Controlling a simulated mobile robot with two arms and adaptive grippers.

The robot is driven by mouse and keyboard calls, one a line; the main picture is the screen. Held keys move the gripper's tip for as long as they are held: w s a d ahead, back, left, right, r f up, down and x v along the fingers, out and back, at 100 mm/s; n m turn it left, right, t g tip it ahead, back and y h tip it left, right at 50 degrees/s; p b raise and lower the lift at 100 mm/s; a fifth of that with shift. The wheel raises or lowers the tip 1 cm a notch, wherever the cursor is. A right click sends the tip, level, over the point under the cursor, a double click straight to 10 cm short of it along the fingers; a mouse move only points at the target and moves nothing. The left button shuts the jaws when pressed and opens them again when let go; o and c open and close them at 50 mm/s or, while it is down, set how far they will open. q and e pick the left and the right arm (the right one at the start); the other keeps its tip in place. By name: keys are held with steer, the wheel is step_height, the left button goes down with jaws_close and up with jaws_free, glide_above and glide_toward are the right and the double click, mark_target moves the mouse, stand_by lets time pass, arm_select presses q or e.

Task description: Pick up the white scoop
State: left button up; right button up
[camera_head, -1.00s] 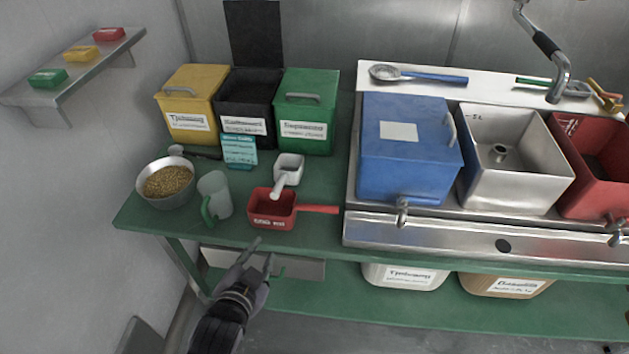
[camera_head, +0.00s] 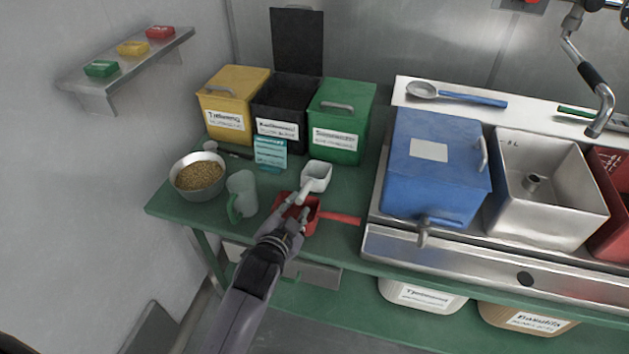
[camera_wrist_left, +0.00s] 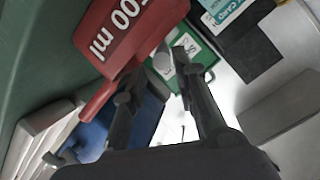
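The white scoop (camera_head: 317,176) lies on the green table in the head view, its bowl toward the back and its handle pointing toward me. My left gripper (camera_head: 297,212) is open over the red scoop (camera_head: 312,222), with its fingertips near the end of the white handle. In the left wrist view the open fingers (camera_wrist_left: 157,75) spread wide, and a rounded pale end that looks like the white handle (camera_wrist_left: 162,62) shows between them. I cannot tell whether they touch it. The red scoop (camera_wrist_left: 125,30) is beside the fingers there. My right gripper is not in view.
A bowl of beans (camera_head: 199,178) and a clear jug with a green handle (camera_head: 242,194) stand left. A teal card (camera_head: 270,152) and the green bin (camera_head: 340,120) are behind the scoop. The blue container (camera_head: 437,170) is to the right.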

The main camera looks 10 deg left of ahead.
mark_target(300, 200)
arm_select(q)
steer(key=shift+p+x, duration=0.45)
steer(key=shift+x, duration=2.2)
steer(key=shift+a+r, duration=0.1)
steer(key=shift+c, duration=0.2)
jaws_close()
